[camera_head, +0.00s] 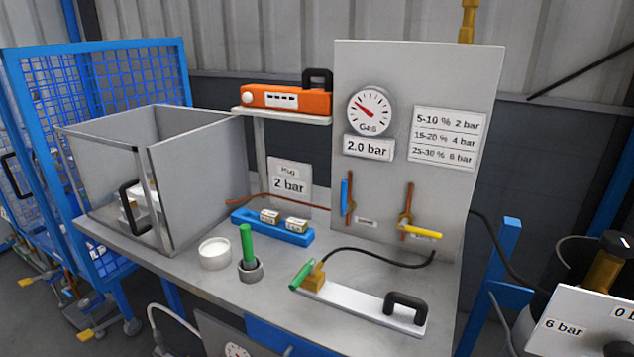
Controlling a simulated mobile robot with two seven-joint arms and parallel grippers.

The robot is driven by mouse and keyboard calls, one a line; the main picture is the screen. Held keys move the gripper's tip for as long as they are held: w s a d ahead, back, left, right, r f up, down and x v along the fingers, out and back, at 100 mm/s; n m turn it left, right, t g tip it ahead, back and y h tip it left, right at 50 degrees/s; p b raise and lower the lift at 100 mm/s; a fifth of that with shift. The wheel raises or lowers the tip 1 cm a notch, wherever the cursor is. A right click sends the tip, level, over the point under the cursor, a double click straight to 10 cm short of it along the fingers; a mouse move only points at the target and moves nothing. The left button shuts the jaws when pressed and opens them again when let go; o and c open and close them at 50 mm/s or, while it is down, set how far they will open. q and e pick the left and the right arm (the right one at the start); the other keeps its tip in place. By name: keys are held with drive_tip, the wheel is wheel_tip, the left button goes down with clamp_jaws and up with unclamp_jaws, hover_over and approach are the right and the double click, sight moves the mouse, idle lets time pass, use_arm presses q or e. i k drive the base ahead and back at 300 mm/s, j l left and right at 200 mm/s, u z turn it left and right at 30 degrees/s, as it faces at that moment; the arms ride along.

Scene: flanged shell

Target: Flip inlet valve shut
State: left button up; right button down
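A grey upright panel (440,75) at the back of the bench carries two valves on copper pipes. The left valve has a blue lever (344,197) that stands upright, in line with its pipe. The right valve has a yellow lever (422,232) that points sideways to the right, across its pipe (408,200). Small labels sit by the valves, too small to read, so I cannot tell which one is the inlet valve. A round gas gauge (369,111) is above them, its needle toward the upper left. Neither of my grippers is in view.
The bench holds an open-topped grey box (200,190), a white cup (214,254), a green rod (246,245) in a holder, a blue block (270,233) and a plate with a black handle (405,308). A black hose (375,257) crosses below the valves. An orange device (285,98) sits on a shelf.

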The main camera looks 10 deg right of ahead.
sight(346, 207)
drive_tip(key=i+j, duration=0.35)
drive_tip(key=j, duration=0.3)
drive_tip(key=i+j+z, duration=0.1)
drive_tip(key=i+j, duration=0.1)
drive_tip(key=j, duration=0.1)
